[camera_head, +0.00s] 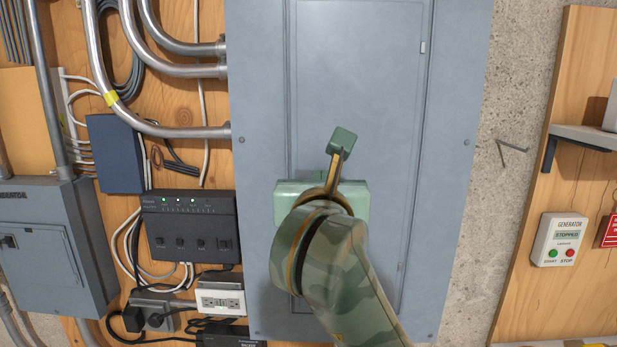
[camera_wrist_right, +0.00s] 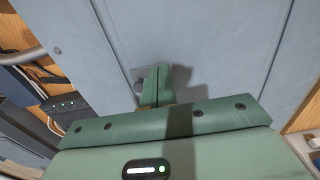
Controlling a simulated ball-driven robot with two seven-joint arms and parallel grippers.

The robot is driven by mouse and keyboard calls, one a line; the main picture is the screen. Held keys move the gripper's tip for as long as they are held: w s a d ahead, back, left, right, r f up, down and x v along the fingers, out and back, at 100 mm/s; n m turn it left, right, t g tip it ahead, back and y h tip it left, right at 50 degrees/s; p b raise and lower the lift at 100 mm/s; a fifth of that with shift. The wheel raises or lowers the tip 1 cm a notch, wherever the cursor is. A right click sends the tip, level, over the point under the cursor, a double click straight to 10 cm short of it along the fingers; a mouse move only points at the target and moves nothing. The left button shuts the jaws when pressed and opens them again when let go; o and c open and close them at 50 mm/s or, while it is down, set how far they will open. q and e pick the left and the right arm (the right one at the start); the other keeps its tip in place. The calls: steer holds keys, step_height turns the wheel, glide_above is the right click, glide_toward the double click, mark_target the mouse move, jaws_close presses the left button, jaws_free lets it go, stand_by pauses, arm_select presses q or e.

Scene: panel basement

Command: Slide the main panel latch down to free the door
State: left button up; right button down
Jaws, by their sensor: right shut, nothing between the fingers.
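The main panel (camera_head: 360,60) is a large grey metal cabinet in the middle of the head view. Its door appears closed. A small pale piece (camera_head: 423,47) sits on the door's upper right edge; I cannot tell if it is the latch. My right gripper (camera_head: 342,140) is green, shut and empty, in front of the door, below and left of that piece. In the right wrist view its fingers (camera_wrist_right: 156,86) point at the grey panel face (camera_wrist_right: 190,35). A small dark shape beside the fingertips there is unclear. My right arm hides the lower middle of the door. My left gripper is not in view.
Left of the panel are metal conduits (camera_head: 170,131), a black box with green lights (camera_head: 190,226) and a grey generator box (camera_head: 50,250). On the right are a shelf (camera_head: 590,136) and a generator start/stop control (camera_head: 560,240). The panel front right of my arm is clear.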

steer(key=shift+r, duration=0.2)
stand_by(0.3)
steer(key=s+p, duration=0.2)
steer(key=s, duration=0.5)
steer(key=shift+p, duration=0.3)
